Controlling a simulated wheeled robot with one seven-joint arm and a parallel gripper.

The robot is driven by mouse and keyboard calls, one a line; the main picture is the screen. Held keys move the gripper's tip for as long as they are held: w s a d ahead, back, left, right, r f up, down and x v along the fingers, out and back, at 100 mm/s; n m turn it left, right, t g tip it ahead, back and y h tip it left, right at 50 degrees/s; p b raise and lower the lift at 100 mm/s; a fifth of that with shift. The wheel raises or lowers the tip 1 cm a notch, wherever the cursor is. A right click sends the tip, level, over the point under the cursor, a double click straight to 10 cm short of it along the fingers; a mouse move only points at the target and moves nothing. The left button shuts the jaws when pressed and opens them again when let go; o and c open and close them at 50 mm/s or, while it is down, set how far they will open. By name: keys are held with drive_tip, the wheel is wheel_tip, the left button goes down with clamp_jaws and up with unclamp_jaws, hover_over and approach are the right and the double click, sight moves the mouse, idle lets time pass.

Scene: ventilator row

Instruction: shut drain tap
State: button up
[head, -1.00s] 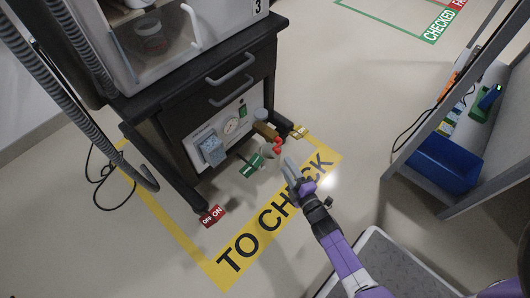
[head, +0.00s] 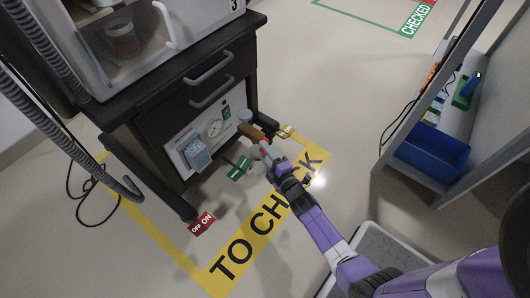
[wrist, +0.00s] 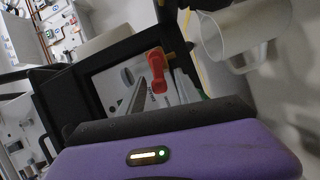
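The drain tap's red handle (head: 265,148) shows small at the low front of the black ventilator cart, beside a brass-coloured fitting (head: 250,133). In the wrist view the red handle (wrist: 157,68) is upright in the picture, ahead of and between my fingers. My gripper (head: 267,153) is right at the handle; in the wrist view its two grey fingers (wrist: 158,92) stand apart on either side of the handle's lower end. I cannot tell whether they touch it. The tap's body is mostly hidden.
A white cup (wrist: 243,40) is close on the right in the wrist view. A green tag (head: 239,168) and a red OFF/ON tag (head: 202,224) are near the cart. A grey shelf with a blue bin (head: 433,150) stands right.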

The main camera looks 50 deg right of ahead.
drive_tip(key=shift+c, duration=0.4)
clamp_jaws()
drive_tip(key=shift+r, duration=0.1)
